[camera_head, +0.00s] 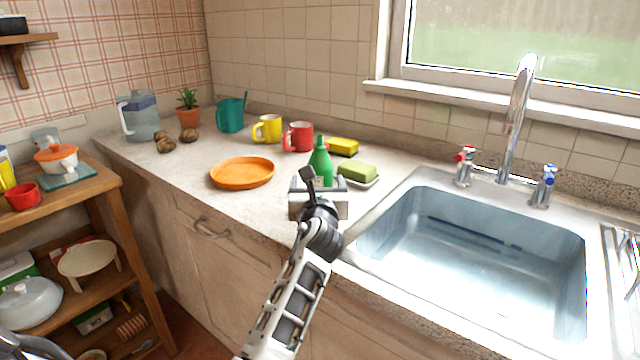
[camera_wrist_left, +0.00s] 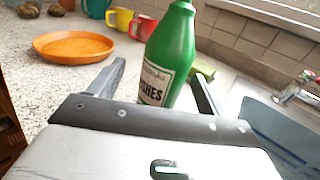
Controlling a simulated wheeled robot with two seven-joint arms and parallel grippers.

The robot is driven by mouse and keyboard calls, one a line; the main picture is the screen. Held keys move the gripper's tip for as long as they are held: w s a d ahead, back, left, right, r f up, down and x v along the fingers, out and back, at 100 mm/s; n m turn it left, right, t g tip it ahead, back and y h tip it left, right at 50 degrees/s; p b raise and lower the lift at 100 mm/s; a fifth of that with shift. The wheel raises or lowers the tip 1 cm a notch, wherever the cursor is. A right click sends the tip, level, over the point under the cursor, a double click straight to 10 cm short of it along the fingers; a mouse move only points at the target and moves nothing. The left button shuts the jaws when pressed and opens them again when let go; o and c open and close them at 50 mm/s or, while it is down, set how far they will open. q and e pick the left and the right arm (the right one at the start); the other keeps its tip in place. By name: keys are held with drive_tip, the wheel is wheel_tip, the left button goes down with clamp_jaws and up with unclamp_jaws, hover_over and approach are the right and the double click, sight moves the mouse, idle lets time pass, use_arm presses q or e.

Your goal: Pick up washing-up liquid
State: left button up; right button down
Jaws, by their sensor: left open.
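The washing-up liquid is a green bottle (camera_head: 321,160) standing upright on the counter, left of the sink. In the left wrist view the bottle (camera_wrist_left: 171,55) shows a white label with dark letters, and its top is cut off by the frame. My left gripper (camera_head: 319,186) is open just in front of the bottle and hides its lower part in the head view. In the left wrist view the two fingers of the left gripper (camera_wrist_left: 158,85) point toward the bottle, one on each side of it.
A green sponge (camera_head: 357,172) on a dish lies right of the bottle, with a yellow pack (camera_head: 343,146) behind. A red mug (camera_head: 298,137) and orange plate (camera_head: 242,172) stand left. The sink (camera_head: 470,250) opens at right. The front counter left of my gripper is clear.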

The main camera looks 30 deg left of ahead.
sight(320, 175)
use_arm(q)
drive_tip(key=x, duration=0.3)
drive_tip(key=b+x, duration=0.1)
drive_tip(key=x, duration=0.1)
drive_tip(key=shift+w+d+f, duration=0.15)
drive_tip(key=shift+d+f, duration=0.1)
drive_tip(key=shift+f, duration=0.05)
drive_tip(key=c, duration=1.2)
drive_tip(key=shift+r, duration=0.1)
drive_tip(key=shift+r, duration=0.1)
